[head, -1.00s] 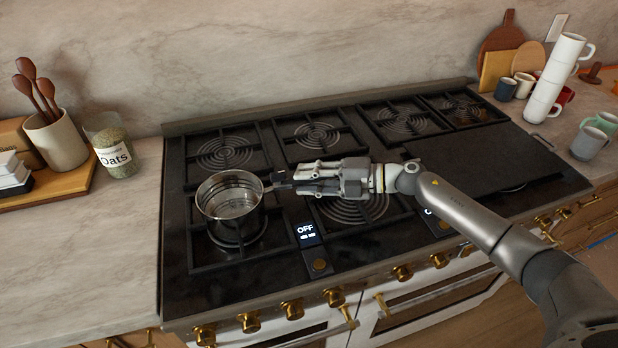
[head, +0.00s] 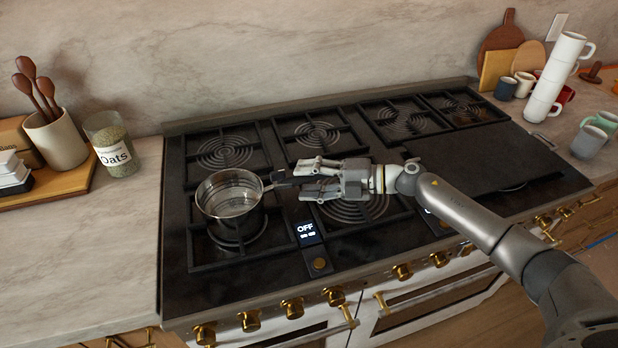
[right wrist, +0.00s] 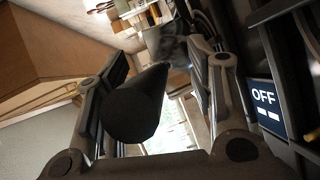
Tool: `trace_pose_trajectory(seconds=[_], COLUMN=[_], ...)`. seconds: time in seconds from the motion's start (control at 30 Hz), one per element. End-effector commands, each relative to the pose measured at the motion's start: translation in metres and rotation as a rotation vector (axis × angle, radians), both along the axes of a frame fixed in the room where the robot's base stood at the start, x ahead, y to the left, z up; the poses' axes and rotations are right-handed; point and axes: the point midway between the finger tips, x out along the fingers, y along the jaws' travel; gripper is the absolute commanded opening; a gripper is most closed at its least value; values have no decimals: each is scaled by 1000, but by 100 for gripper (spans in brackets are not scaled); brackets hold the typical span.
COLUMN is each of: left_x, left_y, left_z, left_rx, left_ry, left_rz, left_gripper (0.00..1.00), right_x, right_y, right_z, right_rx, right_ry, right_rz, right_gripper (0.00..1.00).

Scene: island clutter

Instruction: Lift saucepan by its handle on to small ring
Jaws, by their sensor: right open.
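The steel saucepan (head: 230,200) stands upright over the front left ring of the hob, its dark handle (head: 284,177) pointing right. My right gripper (head: 305,180) is open, with its fingers on either side of the handle. In the right wrist view the handle's round dark end (right wrist: 135,114) lies between the two spread fingers, with a gap visible on the right side. The rear middle ring (head: 317,135) is bare and looks smaller than the front middle ring (head: 355,208), which my gripper partly covers. My left gripper is not in view.
The rear left ring (head: 225,151) and rear right rings are bare under black grates. A dark flat plate (head: 480,165) covers the hob's right side. An oats jar (head: 112,145) and utensil pot (head: 57,138) stand left; stacked white mugs (head: 555,80) stand right.

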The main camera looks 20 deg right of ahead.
Motion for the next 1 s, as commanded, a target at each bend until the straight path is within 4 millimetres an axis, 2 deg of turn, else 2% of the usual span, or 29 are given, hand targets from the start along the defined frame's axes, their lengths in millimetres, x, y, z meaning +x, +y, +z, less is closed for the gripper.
trace_pose_trajectory(seconds=[0.17, 0.6, 0.8, 1.0], left_x=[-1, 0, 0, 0], left_y=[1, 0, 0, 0], left_z=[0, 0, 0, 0], left_rx=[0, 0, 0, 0], left_ry=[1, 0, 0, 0], left_rz=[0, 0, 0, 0], left_gripper=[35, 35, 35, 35], right_x=[-6, -46, -53, -54], right_y=[-15, -90, -103, -104], right_z=[3, 20, 24, 24], right_rx=[0, 3, 5, 5], right_ry=[-1, -1, -3, -4], right_rz=[-3, -2, 0, 0], right_gripper=[50, 50, 50, 50])
